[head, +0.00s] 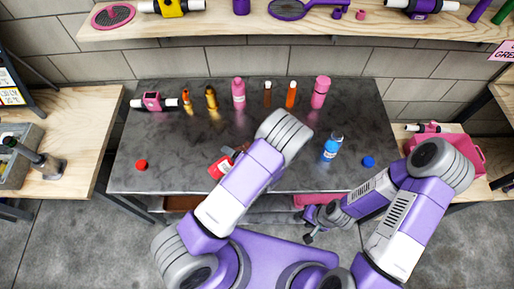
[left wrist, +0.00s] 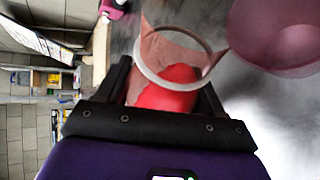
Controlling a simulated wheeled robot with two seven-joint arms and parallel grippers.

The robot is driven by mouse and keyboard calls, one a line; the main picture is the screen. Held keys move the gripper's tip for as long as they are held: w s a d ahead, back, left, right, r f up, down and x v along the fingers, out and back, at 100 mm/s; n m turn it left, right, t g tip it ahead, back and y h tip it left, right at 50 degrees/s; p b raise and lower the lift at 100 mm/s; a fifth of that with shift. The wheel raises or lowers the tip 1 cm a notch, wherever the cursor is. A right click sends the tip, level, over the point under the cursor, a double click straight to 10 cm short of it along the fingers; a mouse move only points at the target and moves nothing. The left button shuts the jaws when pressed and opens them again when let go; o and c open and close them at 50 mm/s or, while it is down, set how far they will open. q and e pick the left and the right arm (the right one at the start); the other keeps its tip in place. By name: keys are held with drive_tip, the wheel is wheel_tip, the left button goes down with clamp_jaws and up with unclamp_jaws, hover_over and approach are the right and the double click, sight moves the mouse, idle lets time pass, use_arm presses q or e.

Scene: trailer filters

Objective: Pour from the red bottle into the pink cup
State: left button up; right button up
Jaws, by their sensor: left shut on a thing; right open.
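The red bottle (head: 220,167) is tilted over the table, beside the end of my left arm in the head view. In the left wrist view the bottle (left wrist: 165,96) sits between the fingers of my left gripper (left wrist: 165,90), which is shut on it. Its clear upper part ends in an open, pale rim, with red contents inside. The pink cup (left wrist: 285,35) is at the upper right of the left wrist view, close beside the bottle's rim. I cannot make out the cup in the head view; my left arm covers part of the table. My right gripper (head: 315,223) is open and empty before the table's front edge.
A red cap (head: 141,165) lies on the dark table (head: 140,183) at left. A blue bottle (head: 330,150) and a blue cap (head: 369,162) are at right. Several bottles, including a pink one (head: 320,92), line the back. A pink crate (head: 463,155) is at far right.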

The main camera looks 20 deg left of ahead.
use_arm(q)
drive_tip(key=shift+a+f+m+y, duration=0.1)
drive_tip(key=shift+m+y, duration=0.2)
idle(1.4)
drive_tip(key=shift+w+d+r+m+g+y+p, duration=0.25)
drive_tip(key=shift+r+m+g+y+p, duration=0.15)
drive_tip(key=shift+r+m+p, duration=0.2)
idle(1.5)
drive_tip(key=shift+r+p, duration=0.3)
drive_tip(key=shift+p, duration=0.05)
idle(1.8)
drive_tip(key=shift+s+a+f+n+h+b, duration=0.1)
drive_tip(key=shift+s+f+n+h+b, duration=0.1)
drive_tip(key=shift+f+b, duration=0.35)
drive_tip(key=shift+s+a+f+n+h+b, duration=0.1)
drive_tip(key=shift+f+n+b, duration=0.1)
drive_tip(key=shift+f+b, duration=0.3)
drive_tip(key=shift+r+n+t+h, duration=0.25)
drive_tip(key=shift+n+t+h, duration=0.05)
drive_tip(key=shift+n, duration=0.1)
drive_tip(key=shift+w, duration=0.1)
